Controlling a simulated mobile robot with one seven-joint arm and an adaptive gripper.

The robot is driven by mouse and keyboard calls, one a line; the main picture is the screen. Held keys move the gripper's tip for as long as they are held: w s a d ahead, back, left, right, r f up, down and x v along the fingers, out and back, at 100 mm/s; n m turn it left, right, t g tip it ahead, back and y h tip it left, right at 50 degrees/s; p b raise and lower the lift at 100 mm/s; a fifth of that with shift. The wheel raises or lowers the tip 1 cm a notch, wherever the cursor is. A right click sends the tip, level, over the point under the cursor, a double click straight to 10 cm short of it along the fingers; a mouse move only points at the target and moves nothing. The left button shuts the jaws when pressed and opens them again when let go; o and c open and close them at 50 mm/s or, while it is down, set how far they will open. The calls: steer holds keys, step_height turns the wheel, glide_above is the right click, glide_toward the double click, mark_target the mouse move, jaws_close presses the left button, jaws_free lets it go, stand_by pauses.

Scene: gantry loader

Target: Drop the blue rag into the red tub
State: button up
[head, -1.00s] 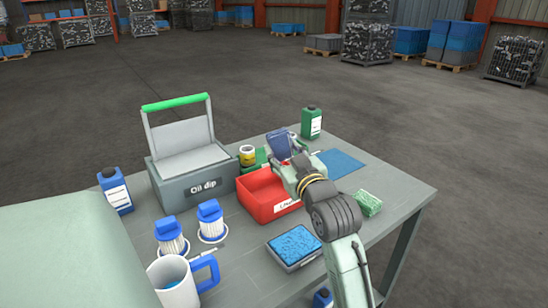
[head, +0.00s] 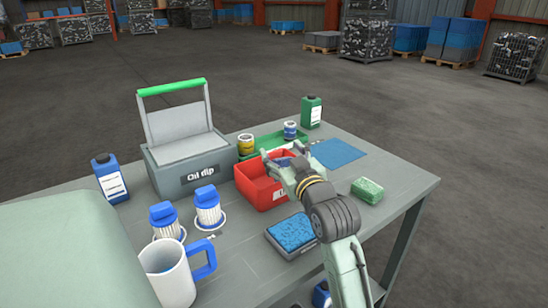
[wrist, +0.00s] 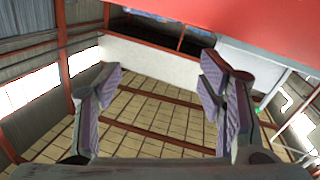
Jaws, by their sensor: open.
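The red tub (head: 281,194) stands near the middle of the table, with a white label on its front, partly covered by my gripper. My gripper (head: 277,163) is over the tub's right rear part, its jaws open. In the wrist view, the two fingers (wrist: 158,95) stand wide apart with nothing between them. I do not see the blue rag in any view now. The visible part of the tub's inside looks plain red; the rest is hidden by the tub's walls and my gripper.
The grey oil dip box (head: 190,178) stands left of the tub. A green tray (head: 262,143) with cans is behind it. Filters and a mug (head: 168,278) are front left.

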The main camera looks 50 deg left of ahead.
steer(key=shift+o, duration=0.3)
steer(key=v, duration=1.2)
